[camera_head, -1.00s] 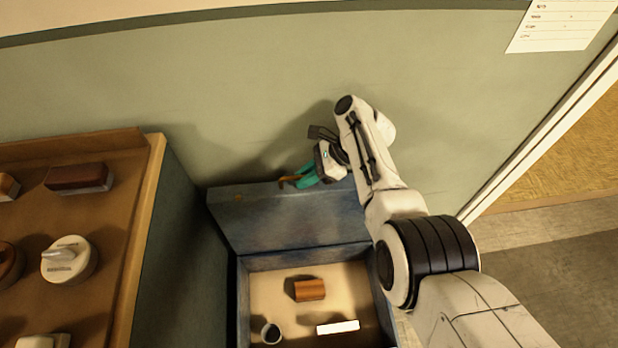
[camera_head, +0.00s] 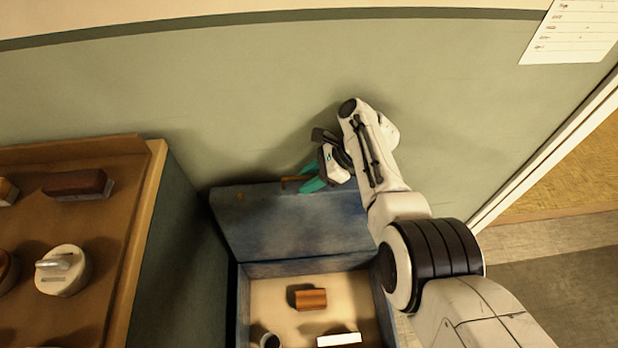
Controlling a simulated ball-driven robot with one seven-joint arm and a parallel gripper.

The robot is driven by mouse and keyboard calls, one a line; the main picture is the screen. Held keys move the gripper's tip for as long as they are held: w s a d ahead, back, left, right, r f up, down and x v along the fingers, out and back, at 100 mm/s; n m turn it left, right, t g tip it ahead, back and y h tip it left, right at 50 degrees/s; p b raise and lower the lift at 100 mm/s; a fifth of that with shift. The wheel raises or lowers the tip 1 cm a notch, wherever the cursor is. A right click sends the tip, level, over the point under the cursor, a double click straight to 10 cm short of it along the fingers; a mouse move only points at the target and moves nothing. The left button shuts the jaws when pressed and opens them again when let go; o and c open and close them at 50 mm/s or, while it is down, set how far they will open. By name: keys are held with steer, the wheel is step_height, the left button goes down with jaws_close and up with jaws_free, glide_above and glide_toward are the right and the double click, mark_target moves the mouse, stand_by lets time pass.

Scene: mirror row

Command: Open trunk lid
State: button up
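The blue trunk (camera_head: 243,300) stands against the green wall with its lid (camera_head: 290,226) raised and leaning back near the wall. The trunk's pale inside shows. A small brown handle (camera_head: 291,182) sits at the lid's top edge. My gripper (camera_head: 308,184), with teal fingers, is at that edge beside the handle. The fingers are small and partly overlap the handle, so I cannot tell whether they are closed on it. Inside the trunk lie an orange-brown block (camera_head: 310,299), a white bar (camera_head: 339,340) and a dark-topped cup (camera_head: 269,341).
A brown shelf top (camera_head: 120,240) at the left holds a dark red-brown brush-like block (camera_head: 77,184) and a white round container (camera_head: 63,270). A paper sheet (camera_head: 572,32) hangs on the wall (camera_head: 230,90). Open floor (camera_head: 560,280) lies at the right, past a pale wall edge.

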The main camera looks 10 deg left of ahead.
steer(key=p+v, duration=0.3)
steer(key=v, duration=0.7)
steer(key=shift+d+r, duration=0.25)
steer(key=shift+w, duration=0.1)
steer(key=s+d+f+n+t+h, duration=0.1)
steer(key=s+d+f+n+h, duration=0.15)
steer(key=s+d+f, duration=0.5)
steer(key=s+d+f+n+t+h, duration=0.15)
steer(key=s+d+f+n, duration=0.3)
steer(key=s+d, duration=0.5)
steer(key=s+d+r+n+h, duration=0.1)
steer(key=s+d+r+n, duration=0.1)
steer(key=s+d, duration=0.2)
steer(key=s+d+r+n+h, duration=0.2)
steer(key=s+d+n, duration=0.1)
steer(key=s, duration=0.8)
steer(key=s+d+r+n+t+h, duration=0.1)
steer(key=s+d+r+n, duration=0.1)
steer(key=s+d, duration=0.2)
steer(key=s, duration=0.3)
steer(key=shift+s+d+r+h, duration=0.15)
steer(key=shift+s+d+h, duration=0.15)
steer(key=shift+h, duration=0.1)
